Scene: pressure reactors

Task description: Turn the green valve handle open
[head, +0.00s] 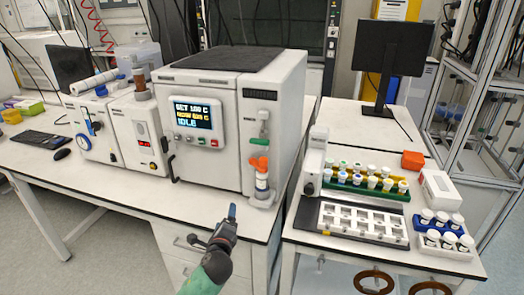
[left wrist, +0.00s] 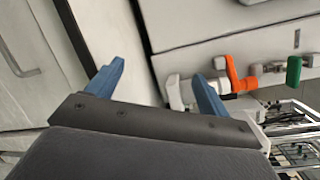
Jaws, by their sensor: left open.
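The green valve handle (head: 259,142) sits on the right part of the front of the white reactor (head: 222,125). It lies roughly level, above an orange valve handle (head: 259,165). In the left wrist view the green handle (left wrist: 293,70) is at the right, beyond the orange one (left wrist: 238,80). My left gripper (head: 232,212) is in front of the bench edge, below and to the left of both handles and apart from them. My right gripper is not in view.
A bottle-like white part (head: 262,187) stands below the orange handle. The reactor's dark door handle (head: 171,160) projects at its left. A second bench (head: 360,254) to the right holds vial racks, a white tray (head: 362,221) and a monitor (head: 392,62). The bench front near my gripper is clear.

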